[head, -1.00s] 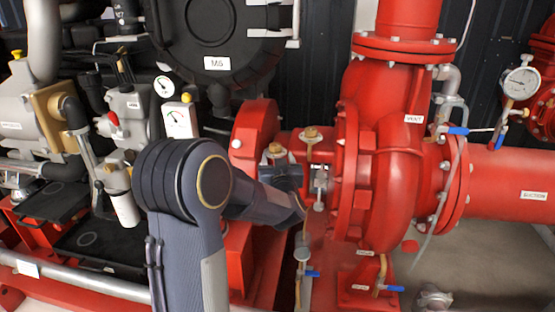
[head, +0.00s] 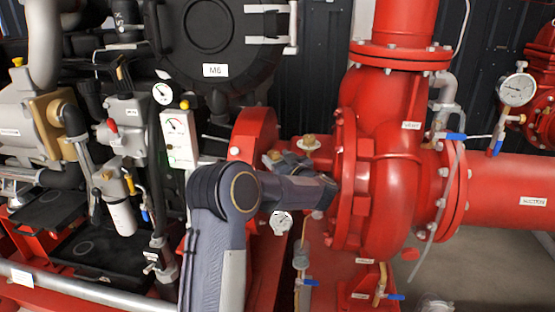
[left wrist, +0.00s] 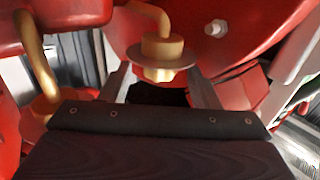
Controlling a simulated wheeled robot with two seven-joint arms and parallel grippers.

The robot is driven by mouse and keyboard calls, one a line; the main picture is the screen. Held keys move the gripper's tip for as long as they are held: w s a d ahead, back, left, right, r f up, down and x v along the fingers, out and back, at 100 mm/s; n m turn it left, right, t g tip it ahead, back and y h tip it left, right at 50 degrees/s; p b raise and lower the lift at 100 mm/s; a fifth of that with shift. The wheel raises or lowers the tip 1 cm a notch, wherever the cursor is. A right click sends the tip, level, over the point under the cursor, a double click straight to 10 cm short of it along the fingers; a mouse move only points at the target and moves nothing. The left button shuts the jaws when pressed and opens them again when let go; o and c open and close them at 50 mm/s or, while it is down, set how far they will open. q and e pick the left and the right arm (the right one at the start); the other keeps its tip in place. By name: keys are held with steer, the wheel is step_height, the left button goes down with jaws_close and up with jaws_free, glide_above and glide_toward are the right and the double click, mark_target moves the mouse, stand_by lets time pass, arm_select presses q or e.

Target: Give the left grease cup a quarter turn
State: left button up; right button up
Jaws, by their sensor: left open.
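The left grease cup (head: 271,157), a small brass fitting, shows at the pump shaft in the head view, partly covered by my left gripper (head: 288,163). A second brass grease cup (head: 310,141) stands to its right. In the left wrist view, a brass cup with a wide round flange (left wrist: 162,56) lies ahead of my open left gripper (left wrist: 160,88), between the lines of its two fingers. I cannot tell for sure which cup this is, nor whether a finger touches it. Another brass fitting (left wrist: 40,108) shows at the left. My right gripper is out of view.
The red pump casing (head: 392,185) rises close right of my forearm. A red round guard (head: 256,132) stands just left of the cups. A white gauge panel (head: 180,138) stands farther left.

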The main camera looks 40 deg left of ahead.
arm_select(q)
steer(key=shift+w+a, duration=0.1)
steer(key=shift+a, duration=0.2)
steer(key=c, duration=1)
steer(key=shift+s+a+r+m+t+h, duration=0.15)
steer(key=shift+m+t+h, duration=0.15)
steer(key=shift+t, duration=0.2)
steer(key=shift+s+d+m+t+h, duration=0.1)
steer(key=shift+m+t+h, duration=0.1)
steer(key=shift+m+t, duration=0.25)
steer(key=shift+s+a+m+t+h, duration=0.15)
steer(key=shift+m+t+h, duration=0.35)
steer(key=shift+t, duration=0.35)
steer(key=shift+m+t+h+b, duration=0.65)
steer(key=shift+m+t+h, duration=0.35)
steer(key=shift+t, duration=0.3)
